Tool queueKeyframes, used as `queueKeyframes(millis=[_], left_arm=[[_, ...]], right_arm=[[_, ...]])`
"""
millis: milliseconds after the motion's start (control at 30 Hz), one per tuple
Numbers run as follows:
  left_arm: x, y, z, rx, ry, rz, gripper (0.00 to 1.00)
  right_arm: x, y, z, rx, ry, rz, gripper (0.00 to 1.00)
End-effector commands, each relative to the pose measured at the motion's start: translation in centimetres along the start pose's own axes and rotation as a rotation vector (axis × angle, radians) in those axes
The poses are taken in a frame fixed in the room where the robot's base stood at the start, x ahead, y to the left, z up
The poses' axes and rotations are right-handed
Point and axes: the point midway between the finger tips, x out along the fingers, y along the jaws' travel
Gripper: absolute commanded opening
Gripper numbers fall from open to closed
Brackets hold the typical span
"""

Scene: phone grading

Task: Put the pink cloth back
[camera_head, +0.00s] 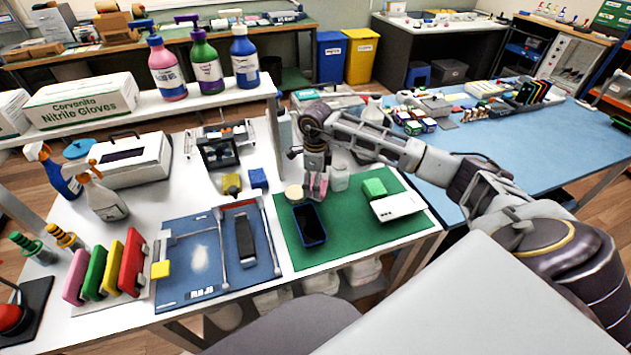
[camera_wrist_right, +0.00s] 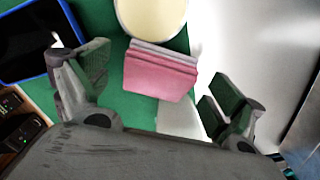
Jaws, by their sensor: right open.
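The pink cloth (camera_wrist_right: 158,76) is a folded stack on the green mat, between the spread fingers of my right gripper (camera_wrist_right: 160,84) in the right wrist view. Neither finger visibly touches it. In the head view the cloth (camera_head: 319,186) shows as a small pink patch just below my right gripper (camera_head: 316,172), which points down over the back of the green mat (camera_head: 345,240). The right gripper is open and empty. My left gripper is in neither view.
A round cream-topped item (camera_head: 294,192) stands close beside the cloth, with a blue-edged phone (camera_head: 309,225) in front. A green block (camera_head: 374,188) and white box (camera_head: 398,206) lie right. A rack of coloured panels (camera_head: 108,268) stands left.

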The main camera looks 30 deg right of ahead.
Motion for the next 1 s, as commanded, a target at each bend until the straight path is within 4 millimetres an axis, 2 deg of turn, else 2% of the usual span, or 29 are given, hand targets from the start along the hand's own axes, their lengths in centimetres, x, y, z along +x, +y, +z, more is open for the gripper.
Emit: queueKeyframes(millis=[67,367,1000], left_arm=[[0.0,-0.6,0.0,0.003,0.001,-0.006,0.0],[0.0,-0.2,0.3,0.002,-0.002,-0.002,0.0],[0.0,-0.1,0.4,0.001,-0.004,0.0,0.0]], right_arm=[[0.0,0.0,0.0,0.0,0.0,0.0,0.94],[-1.4,-0.1,0.0,0.001,0.0,-0.001,0.94],[-10.2,-0.1,0.1,0.0,-0.002,-0.002,0.94]])
